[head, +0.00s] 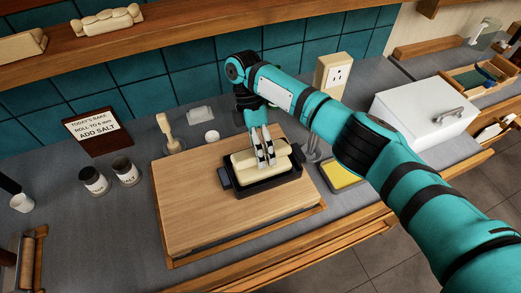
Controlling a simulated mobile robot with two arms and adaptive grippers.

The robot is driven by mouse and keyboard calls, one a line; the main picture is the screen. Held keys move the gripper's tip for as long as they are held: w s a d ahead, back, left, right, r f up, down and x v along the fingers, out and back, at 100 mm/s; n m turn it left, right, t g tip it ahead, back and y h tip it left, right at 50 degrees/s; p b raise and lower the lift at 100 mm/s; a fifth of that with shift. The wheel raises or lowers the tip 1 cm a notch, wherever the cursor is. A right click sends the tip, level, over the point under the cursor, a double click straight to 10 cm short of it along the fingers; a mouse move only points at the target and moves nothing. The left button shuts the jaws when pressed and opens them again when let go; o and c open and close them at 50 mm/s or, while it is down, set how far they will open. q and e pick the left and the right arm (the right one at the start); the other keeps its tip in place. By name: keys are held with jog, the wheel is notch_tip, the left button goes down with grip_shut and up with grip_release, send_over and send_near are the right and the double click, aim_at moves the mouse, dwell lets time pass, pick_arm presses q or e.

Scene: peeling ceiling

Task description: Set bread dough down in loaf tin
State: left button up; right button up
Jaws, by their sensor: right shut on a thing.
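The bread dough (246,166) is a pale, smooth loaf shape. It sits inside the black loaf tin (283,183), with its top above the rim. The tin stands on the back right part of a wooden board (200,205). My right gripper (267,163) reaches down from above and is shut on the dough, its fingers across the loaf's middle. The dough's underside is hidden by the tin, so I cannot tell whether it touches the bottom. My left gripper is not in view.
A white bread box (421,108) stands at the right. A yellow item (346,173) lies right of the tin. The board's left and front are clear.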

jog(key=shift+f, duration=0.1)
dwell(0.7)
jog(key=o, duration=1.8)
jog(key=shift+v, duration=3.75)
